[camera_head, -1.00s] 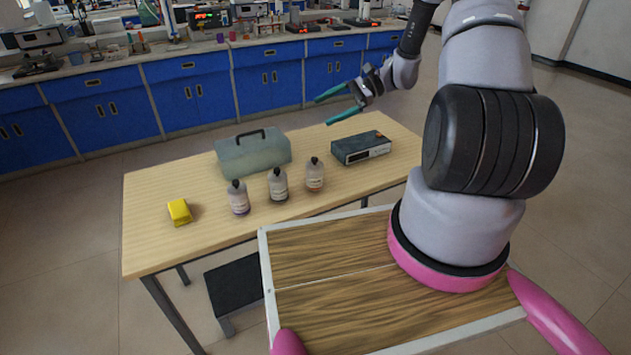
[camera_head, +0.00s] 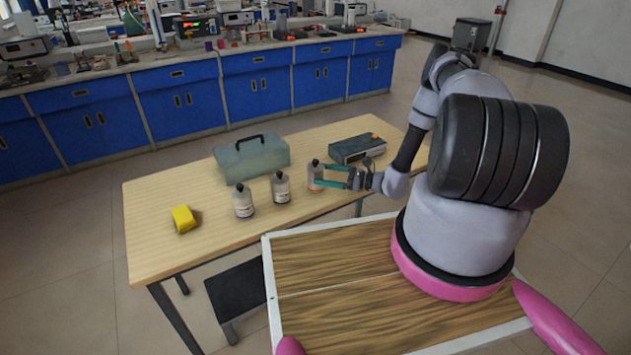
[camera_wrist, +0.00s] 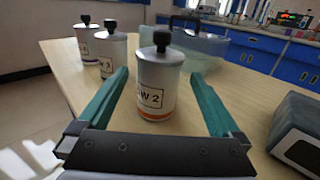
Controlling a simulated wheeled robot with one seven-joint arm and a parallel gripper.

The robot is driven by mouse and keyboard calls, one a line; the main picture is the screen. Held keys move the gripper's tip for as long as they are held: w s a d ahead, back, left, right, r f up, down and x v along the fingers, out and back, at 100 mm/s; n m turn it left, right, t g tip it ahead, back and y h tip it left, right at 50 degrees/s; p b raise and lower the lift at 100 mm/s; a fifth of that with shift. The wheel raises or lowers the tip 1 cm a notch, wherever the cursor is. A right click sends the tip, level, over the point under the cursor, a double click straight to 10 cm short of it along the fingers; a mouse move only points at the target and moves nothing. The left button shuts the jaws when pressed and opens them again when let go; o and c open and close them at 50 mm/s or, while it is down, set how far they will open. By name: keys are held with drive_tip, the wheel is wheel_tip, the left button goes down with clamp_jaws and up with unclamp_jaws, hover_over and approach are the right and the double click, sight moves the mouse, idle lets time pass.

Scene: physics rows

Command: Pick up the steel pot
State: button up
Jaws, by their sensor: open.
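Three grey canisters with black knobs and white labels stand upright in a row on the wooden table (camera_head: 160,200); I see no other pot. The right one (camera_head: 314,170), labelled "W 2" with an orange band near its base, fills the middle of the wrist view (camera_wrist: 156,90). The middle one (camera_head: 281,189) and the left one (camera_head: 243,204) stand behind it to the left in the wrist view. My gripper (camera_head: 321,175) has teal fingers, is open and empty, and its fingers point at the right canister, which shows between them in the wrist view. Contact cannot be told.
A translucent green box with a black handle (camera_head: 250,158) stands behind the canisters. A dark boxy device (camera_head: 356,148) is at the back right, close to my gripper's right side in the wrist view (camera_wrist: 300,130). A yellow block (camera_head: 183,218) lies at the left. The table's front left is clear.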

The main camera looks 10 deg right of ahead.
drive_tip(key=x, duration=0.6)
drive_tip(key=shift+w+a+f, duration=0.1)
drive_tip(key=shift+a+f, duration=0.1)
drive_tip(key=shift+a, duration=0.05)
drive_tip(key=shift+c, duration=0.3)
clamp_jaws()
